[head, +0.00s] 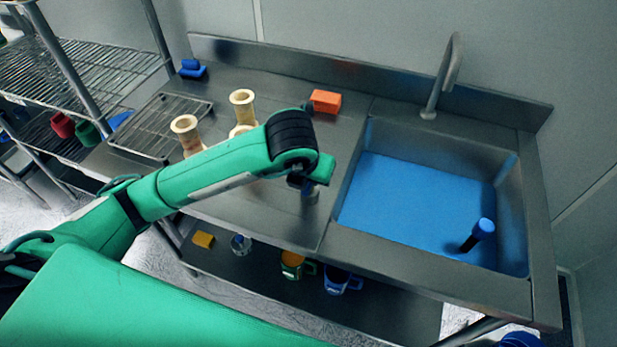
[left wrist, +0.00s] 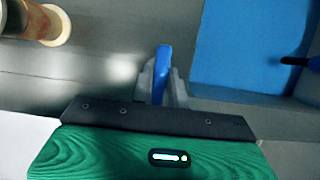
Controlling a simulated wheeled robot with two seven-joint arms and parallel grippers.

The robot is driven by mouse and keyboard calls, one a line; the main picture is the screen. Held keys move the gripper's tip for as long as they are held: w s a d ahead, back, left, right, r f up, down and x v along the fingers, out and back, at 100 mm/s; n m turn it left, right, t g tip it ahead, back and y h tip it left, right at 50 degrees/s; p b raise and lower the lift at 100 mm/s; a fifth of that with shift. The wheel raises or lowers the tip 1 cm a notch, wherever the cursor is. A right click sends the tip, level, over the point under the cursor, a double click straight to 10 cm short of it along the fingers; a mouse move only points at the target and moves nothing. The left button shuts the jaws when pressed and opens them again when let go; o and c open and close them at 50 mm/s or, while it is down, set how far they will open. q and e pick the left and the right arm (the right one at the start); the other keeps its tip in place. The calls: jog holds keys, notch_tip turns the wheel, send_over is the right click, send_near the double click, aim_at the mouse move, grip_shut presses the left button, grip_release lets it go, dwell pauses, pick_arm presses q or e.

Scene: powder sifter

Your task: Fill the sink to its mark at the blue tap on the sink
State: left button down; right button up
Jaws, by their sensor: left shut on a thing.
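The sink (head: 530,215) is a steel basin set in the right of the counter. A flat blue surface (head: 410,200), which looks like water, spreads across it; it also shows in the left wrist view (left wrist: 245,45). A dark stem with a blue top (head: 484,228) stands in it. A paler streak (head: 507,168) shows on the basin's right wall; I cannot tell if it is the mark. The spout (head: 447,75) rises behind the sink. My left gripper (left wrist: 160,85) is shut on the blue tap handle (left wrist: 162,68) at the counter front, left of the sink.
Pale flared pieces (head: 242,105) stand on the counter beside a wire rack (head: 160,128). An orange block (head: 326,101) and a blue object (head: 192,69) lie towards the back. Mugs (head: 337,280) sit on the lower shelf. Wire shelving (head: 75,75) stands at left.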

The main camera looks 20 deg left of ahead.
pick_arm(q)
jog(key=c, duration=1.4)
grip_release()
jog(key=shift+s+r, duration=0.1)
jog(key=shift+r, duration=0.15)
jog(key=v, duration=0.6)
jog(key=shift+p+v, duration=0.75)
jog(key=shift+v, duration=2.9)
pick_arm(e)
jog(key=shift+s+d+r, duration=0.15)
jog(key=shift+s, duration=0.25)
jog(key=shift+s+d+r, duration=0.15)
jog(key=shift+s, duration=0.25)
